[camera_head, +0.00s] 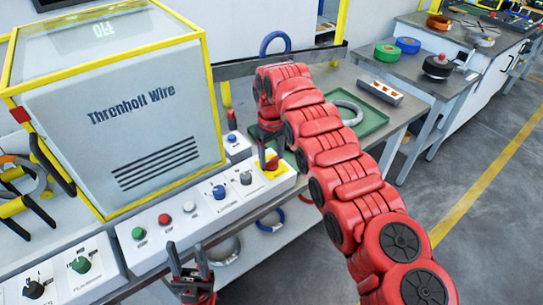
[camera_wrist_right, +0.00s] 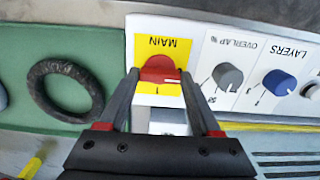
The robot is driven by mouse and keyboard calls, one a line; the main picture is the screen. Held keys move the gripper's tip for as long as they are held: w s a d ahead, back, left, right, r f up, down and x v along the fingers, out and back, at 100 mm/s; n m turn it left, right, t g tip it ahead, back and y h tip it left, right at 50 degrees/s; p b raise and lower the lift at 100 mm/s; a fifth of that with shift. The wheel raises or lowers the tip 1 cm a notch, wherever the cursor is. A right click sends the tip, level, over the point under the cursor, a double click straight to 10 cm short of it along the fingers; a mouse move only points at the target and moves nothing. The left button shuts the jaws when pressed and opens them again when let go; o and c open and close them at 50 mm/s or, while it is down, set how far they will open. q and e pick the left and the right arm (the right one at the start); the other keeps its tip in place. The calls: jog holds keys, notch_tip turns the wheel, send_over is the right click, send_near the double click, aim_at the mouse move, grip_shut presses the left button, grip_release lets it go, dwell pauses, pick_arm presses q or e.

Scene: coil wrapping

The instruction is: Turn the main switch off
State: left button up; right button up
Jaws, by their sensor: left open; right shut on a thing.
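The main switch (camera_head: 272,163) is a red knob on a yellow plate at the right end of the control panel. In the right wrist view, the red knob (camera_wrist_right: 159,68) sits under the upside-down word MAIN, with a short white mark on it. My right gripper (camera_head: 266,150) is at the switch. Its fingertips (camera_wrist_right: 160,78) stand on either side of the knob, shut on it. My left gripper (camera_head: 190,272) is open and empty, in front of the panel's lower left part.
Grey and blue knobs (camera_wrist_right: 279,82) sit beside the switch. The Thronholt Wire machine (camera_head: 120,110) stands behind the panel. A green tray (camera_head: 372,122) with a grey coil (camera_head: 347,113) lies to the right, partly behind my right arm. A shelf with coils is below.

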aim_at(271, 159)
jog(key=o, duration=1.4)
jog(key=shift+r, duration=0.15)
jog(key=shift+r, duration=0.35)
notch_tip(271, 159, up, 5)
jog(key=shift+a+r+p, duration=0.1)
jog(key=shift+a+p, duration=0.05)
jog(key=shift+p, duration=0.25)
notch_tip(271, 159, up, 11)
jog(key=p, duration=1.1)
jog(key=shift+r, duration=0.15)
